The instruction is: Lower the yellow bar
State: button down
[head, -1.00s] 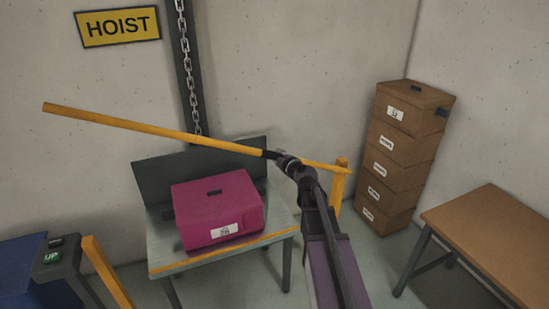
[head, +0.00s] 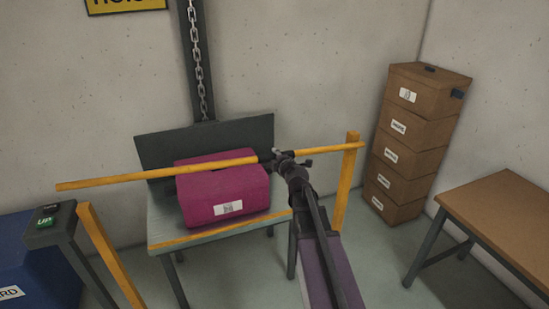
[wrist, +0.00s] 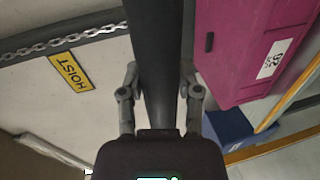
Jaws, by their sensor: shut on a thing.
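The yellow bar (head: 130,176) runs across the head view, nearly level, its free left end slightly higher in the room than the left yellow post (head: 110,255) appears below it. Its right end meets the right yellow post (head: 344,190). My gripper (head: 276,160) is shut on the bar's dark middle section, which also shows between the fingers in the wrist view (wrist: 157,60). The bar passes in front of a magenta box (head: 225,192). Whether the bar touches the left post is unclear.
The magenta box sits on a grey hoist table (head: 165,228) below a hanging chain (head: 198,75). A green UP button (head: 45,221) stands at left by a blue bin (head: 35,270). Brown boxes (head: 410,145) are stacked at right, beside a wooden table (head: 500,215).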

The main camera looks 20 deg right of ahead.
jog(key=f+n+b, duration=0.1)
jog(key=f+b, duration=0.1)
jog(key=f, duration=0.1)
jog(key=shift+s, duration=0.2)
jog(key=shift+s+f+b, duration=0.1)
jog(key=shift+b, duration=0.2)
jog(key=c, duration=0.6)
grip_release()
jog(key=shift+c, duration=0.2)
jog(key=o, duration=0.3)
jog(key=shift+d+f, duration=0.15)
jog(key=shift+o, duration=0.2)
jog(key=shift+w, duration=0.2)
jog(key=shift+r+p, duration=0.3)
